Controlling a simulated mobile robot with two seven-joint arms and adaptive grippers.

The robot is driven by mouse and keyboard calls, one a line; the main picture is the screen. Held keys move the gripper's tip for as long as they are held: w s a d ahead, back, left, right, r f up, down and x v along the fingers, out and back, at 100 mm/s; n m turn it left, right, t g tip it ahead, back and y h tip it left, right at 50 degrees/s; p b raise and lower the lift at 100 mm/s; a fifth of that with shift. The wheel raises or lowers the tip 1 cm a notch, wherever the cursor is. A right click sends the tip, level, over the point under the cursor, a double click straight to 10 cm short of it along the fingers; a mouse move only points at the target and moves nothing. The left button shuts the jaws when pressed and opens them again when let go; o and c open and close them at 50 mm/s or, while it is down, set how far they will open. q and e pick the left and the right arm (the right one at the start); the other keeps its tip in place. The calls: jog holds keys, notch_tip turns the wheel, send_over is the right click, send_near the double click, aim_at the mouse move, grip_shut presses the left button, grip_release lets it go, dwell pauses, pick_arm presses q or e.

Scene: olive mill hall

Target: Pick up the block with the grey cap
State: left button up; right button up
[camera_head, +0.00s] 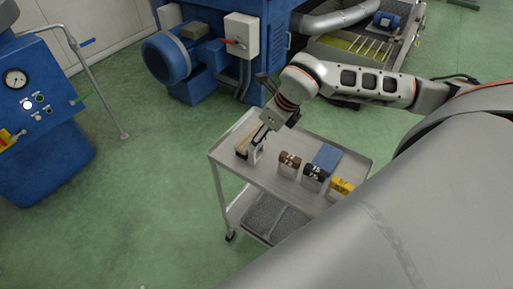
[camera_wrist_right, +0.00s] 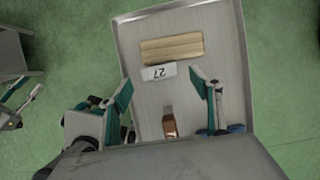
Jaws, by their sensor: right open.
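The block with the light grey cap (camera_wrist_right: 159,73), marked 27, stands on the cart's tray beside a wooden block (camera_wrist_right: 171,48). In the head view this grey-capped block (camera_head: 257,155) is at the tray's left end, partly hidden by my right gripper (camera_head: 262,138). In the right wrist view my right gripper (camera_wrist_right: 162,86) is open and empty, its fingers spread to either side of the line to the grey-capped block. The block appears just beyond the fingertips; the exact gap is unclear. My left gripper is not in view.
The metal cart (camera_head: 222,175) also holds a brown-capped block (camera_head: 289,160), a black-capped block (camera_head: 314,172), a yellow block (camera_head: 342,186) and a blue item (camera_head: 327,157). A blue machine (camera_head: 205,60) stands behind. Green floor is clear left of the cart.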

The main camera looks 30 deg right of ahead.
aim_at(257, 149)
jog(key=x, duration=0.4)
jog(key=shift+w+a, duration=0.15)
jog(key=shift+w, duration=0.05)
jog(key=c, duration=1.4)
jog(key=shift+o, duration=0.2)
jog(key=shift+r, duration=0.1)
